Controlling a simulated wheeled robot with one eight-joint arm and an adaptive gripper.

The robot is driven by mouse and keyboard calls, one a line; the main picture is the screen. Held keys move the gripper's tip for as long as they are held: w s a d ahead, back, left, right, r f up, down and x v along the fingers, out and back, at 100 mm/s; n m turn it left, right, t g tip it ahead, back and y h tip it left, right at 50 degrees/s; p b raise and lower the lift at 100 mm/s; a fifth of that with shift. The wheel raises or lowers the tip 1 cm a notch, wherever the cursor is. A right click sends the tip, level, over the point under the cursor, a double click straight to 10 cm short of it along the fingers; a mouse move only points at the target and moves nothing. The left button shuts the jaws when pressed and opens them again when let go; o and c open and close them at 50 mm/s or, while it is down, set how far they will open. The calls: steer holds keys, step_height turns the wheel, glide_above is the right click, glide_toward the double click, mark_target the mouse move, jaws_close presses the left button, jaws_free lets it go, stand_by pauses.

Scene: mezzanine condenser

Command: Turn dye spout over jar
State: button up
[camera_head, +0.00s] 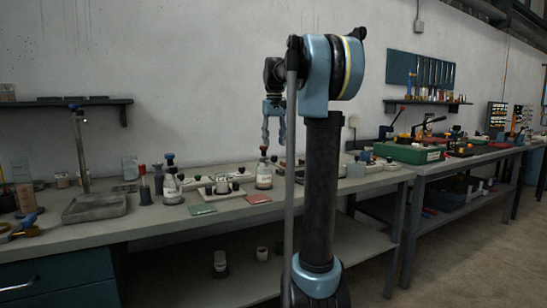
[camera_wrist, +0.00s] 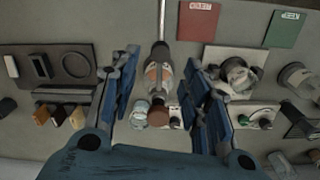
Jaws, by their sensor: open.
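My gripper (camera_head: 273,141) points down above the bench, open and empty. In the wrist view its two blue fingers stand apart (camera_wrist: 163,68). I cannot tell which part is the dye spout.
A red card (camera_head: 257,198) and a green card (camera_head: 202,209) lie near the bench front. A white stand with dark knobs (camera_wrist: 240,72) is close beside my fingers. A metal stand (camera_head: 82,150) with a tray is at left. The bare bench front (camera_head: 160,220) has free room.

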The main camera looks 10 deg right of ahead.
step_height(320, 180, down, 6)
steer(key=shift+f, duration=0.25)
jaws_close()
